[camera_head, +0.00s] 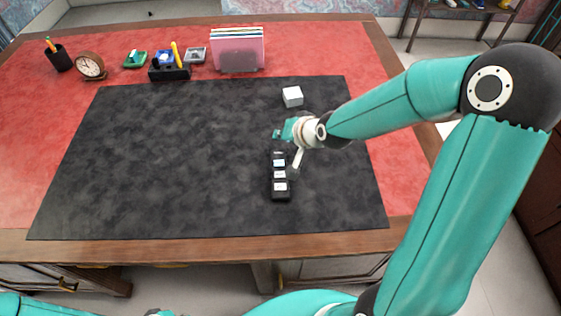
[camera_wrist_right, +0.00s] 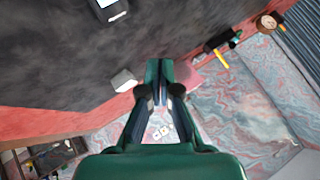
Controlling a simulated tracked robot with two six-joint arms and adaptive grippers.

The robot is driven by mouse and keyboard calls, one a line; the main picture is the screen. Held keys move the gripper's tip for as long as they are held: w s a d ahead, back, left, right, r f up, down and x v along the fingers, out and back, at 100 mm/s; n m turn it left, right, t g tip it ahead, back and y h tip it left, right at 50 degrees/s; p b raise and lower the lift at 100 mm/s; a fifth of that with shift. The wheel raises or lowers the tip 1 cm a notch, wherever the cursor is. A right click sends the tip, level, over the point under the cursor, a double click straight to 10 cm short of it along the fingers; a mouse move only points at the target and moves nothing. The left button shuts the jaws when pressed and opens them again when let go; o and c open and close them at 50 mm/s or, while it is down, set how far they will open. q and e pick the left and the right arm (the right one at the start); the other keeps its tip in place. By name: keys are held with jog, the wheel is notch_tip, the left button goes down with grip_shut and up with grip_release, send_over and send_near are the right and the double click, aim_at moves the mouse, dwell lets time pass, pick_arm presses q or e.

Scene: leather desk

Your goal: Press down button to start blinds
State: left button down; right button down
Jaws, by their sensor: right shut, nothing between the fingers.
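A slim black control box (camera_head: 281,196) with a row of several light-faced buttons lies on the black desk mat (camera_head: 150,150), right of its middle. A part of it also shows at the top of the right wrist view (camera_wrist_right: 122,14). My right gripper (camera_head: 279,134) is shut and empty, close to the far end of the box in the head view. Its fingers meet in the right wrist view (camera_wrist_right: 158,72). The gripper and wrist hide the far end of the box, and I cannot tell whether the fingertips touch anything. My left gripper is not in view.
A white cube (camera_head: 292,97) sits on the mat beyond my right gripper. A file holder (camera_head: 239,50), black organizer (camera_head: 170,72), green-based item (camera_head: 135,60), clock (camera_head: 90,66) and pen cup (camera_head: 59,58) line the back. The mat's left side is clear.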

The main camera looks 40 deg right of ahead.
aim_at(281, 164)
notch_tip(281, 164, down, 8)
jog(key=b, duration=0.5)
jog(key=shift+f+b, duration=0.45)
jog(key=shift+b, duration=0.25)
dwell(0.8)
jog(key=shift+w+f+b, duration=0.1)
jog(key=shift+f+b, duration=0.25)
jog(key=shift+b, duration=0.2)
